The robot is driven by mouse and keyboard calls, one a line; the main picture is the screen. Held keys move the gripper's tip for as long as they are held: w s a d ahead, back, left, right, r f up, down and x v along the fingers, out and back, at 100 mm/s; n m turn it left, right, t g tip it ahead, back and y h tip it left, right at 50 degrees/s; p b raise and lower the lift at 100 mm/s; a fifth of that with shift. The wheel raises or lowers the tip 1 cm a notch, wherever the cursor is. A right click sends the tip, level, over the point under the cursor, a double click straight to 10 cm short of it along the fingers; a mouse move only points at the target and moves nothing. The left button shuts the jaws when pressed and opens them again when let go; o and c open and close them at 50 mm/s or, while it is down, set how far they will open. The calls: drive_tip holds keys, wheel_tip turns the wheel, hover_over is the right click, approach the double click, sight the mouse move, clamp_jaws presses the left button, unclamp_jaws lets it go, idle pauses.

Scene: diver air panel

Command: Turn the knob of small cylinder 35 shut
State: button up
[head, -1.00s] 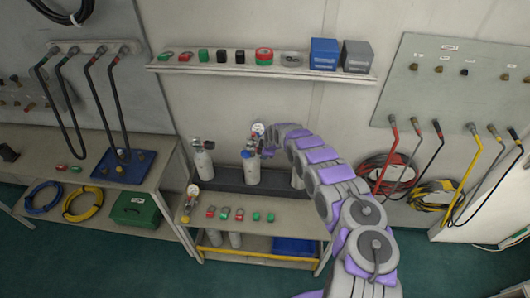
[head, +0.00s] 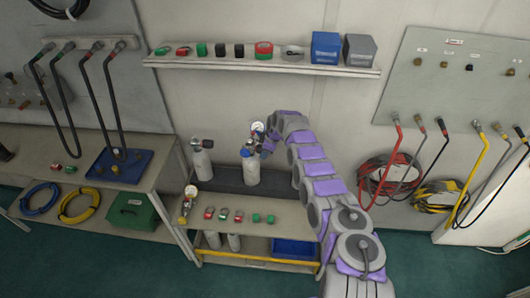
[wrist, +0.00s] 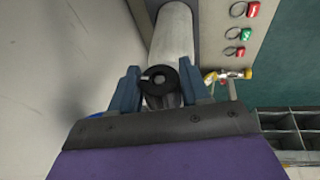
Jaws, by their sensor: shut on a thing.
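A pale small cylinder (head: 251,172) with a blue shoulder stands upright on the dark back ledge of the bench. A round gauge (head: 257,128) is at its top. I cannot read its number. My gripper (head: 265,147) is at its valve, from the right, partly hidden by my arm. In the wrist view the cylinder (wrist: 172,35) runs up from a round black knob (wrist: 158,79). The two blue fingers of my gripper (wrist: 161,88) stand either side of the knob, shut on it. The knob's far side and the valve stem are hidden.
Another pale cylinder (head: 202,161) stands to the left on the ledge. A brass valve with a gauge (head: 189,197) and several red and green tags lie on the bench front (head: 285,211). A shelf (head: 262,66) with small items hangs above.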

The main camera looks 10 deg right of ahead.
idle(0.8)
drive_tip(key=o, duration=1)
drive_tip(key=shift+w, duration=0.1)
drive_tip(key=v, duration=1.7)
drive_tip(key=shift+w+d+r, duration=0.15)
drive_tip(key=shift+w+r, duration=0.05)
drive_tip(key=shift+f, duration=0.1)
